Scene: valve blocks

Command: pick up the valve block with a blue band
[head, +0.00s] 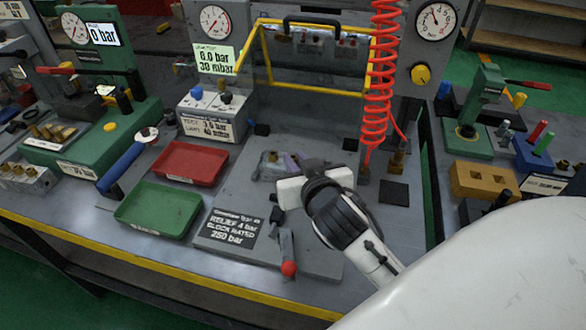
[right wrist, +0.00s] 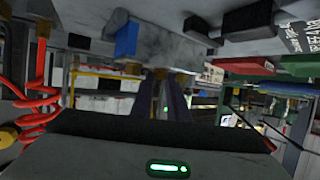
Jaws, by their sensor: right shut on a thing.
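The grey metal valve block (head: 268,165) is at the middle of the bench, partly hidden behind my right gripper. In the right wrist view the valve block (right wrist: 160,45) shows above the fingers, with a blue band (right wrist: 127,38) at its left end and brass fittings below. In the head view the band is hidden. My right gripper (head: 290,162) reaches in from the lower right, its purple fingers shut on the block; the fingers also show in the right wrist view (right wrist: 168,92). I cannot tell whether the block touches the surface under it. My left gripper is not in view.
A red tray (head: 190,162) and a green tray (head: 158,209) lie left of the block. A red-tipped lever (head: 288,262) stands at the front. A yellow-edged guard (head: 312,88) is behind, and a red coiled hose (head: 375,90) hangs right of the gripper.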

